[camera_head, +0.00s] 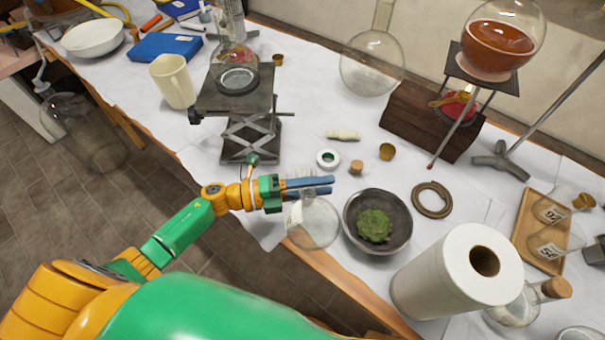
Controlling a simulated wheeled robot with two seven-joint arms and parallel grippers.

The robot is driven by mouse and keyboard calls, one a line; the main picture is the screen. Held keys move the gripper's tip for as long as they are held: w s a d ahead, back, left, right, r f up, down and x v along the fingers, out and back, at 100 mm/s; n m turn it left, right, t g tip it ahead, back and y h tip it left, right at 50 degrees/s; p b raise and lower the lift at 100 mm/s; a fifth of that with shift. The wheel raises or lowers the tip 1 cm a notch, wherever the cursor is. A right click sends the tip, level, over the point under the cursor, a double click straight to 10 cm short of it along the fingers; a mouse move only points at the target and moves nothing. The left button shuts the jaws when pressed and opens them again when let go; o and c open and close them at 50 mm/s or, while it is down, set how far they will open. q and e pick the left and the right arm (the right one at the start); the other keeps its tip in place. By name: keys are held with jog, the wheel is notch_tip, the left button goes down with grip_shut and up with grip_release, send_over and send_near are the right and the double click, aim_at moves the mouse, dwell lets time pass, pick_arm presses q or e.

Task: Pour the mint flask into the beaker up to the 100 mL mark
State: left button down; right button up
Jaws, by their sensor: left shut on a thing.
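My left gripper (325,186) reaches in from the left with its blue fingers closed at the neck of a round clear glass flask (313,224). The flask hangs below the fingers at the table's front edge, just left of a dark bowl. It looks nearly colourless with a pale patch; I cannot make out mint liquid or its level. I cannot clearly identify a beaker with a 100 mL mark; a glass rim (580,334) is cut off at the bottom right. My right gripper is not in view.
The dark bowl (349,226) holds green moss. A paper towel roll (430,285) stands to its right. A lab jack (250,130) bearing glassware stands behind my gripper. A wooden tray (524,229) is at right. The cloth's middle holds small items.

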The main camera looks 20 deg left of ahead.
pick_arm(q)
jog(key=shift+w+a+r+n+p, duration=0.1)
jog(key=shift+r+n+p, duration=0.2)
jog(key=shift+n, duration=0.3)
jog(key=shift+w+r+n+p, duration=0.15)
jog(key=shift+n+p, duration=0.25)
jog(key=shift+n, duration=0.2)
dwell(4.0)
